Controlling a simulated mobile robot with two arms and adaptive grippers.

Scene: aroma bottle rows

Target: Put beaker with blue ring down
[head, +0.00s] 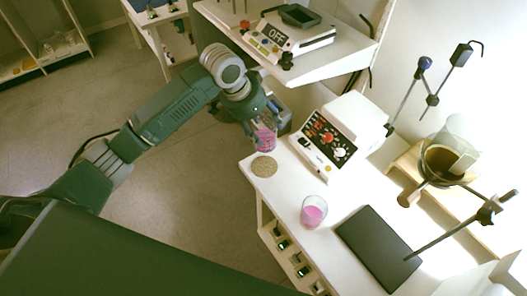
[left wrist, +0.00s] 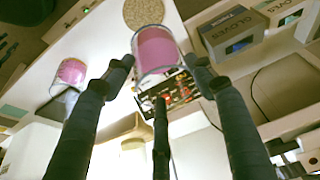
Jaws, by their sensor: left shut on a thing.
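A clear beaker with pink liquid (head: 265,140) is held in my left gripper (head: 262,124), near the left edge of the white bench. In the left wrist view the same beaker (left wrist: 156,50) sits between the two fingertips (left wrist: 160,64). A second beaker with pink liquid (head: 314,212) stands on the bench. My right gripper is not in view.
A white device with knobs (head: 329,138) stands right of the mat. A dark flat plate (head: 378,248) lies at the front right. A stand with a glass vessel (head: 441,162) is at the right. A shelf with an "OFF" display device (head: 278,38) is behind.

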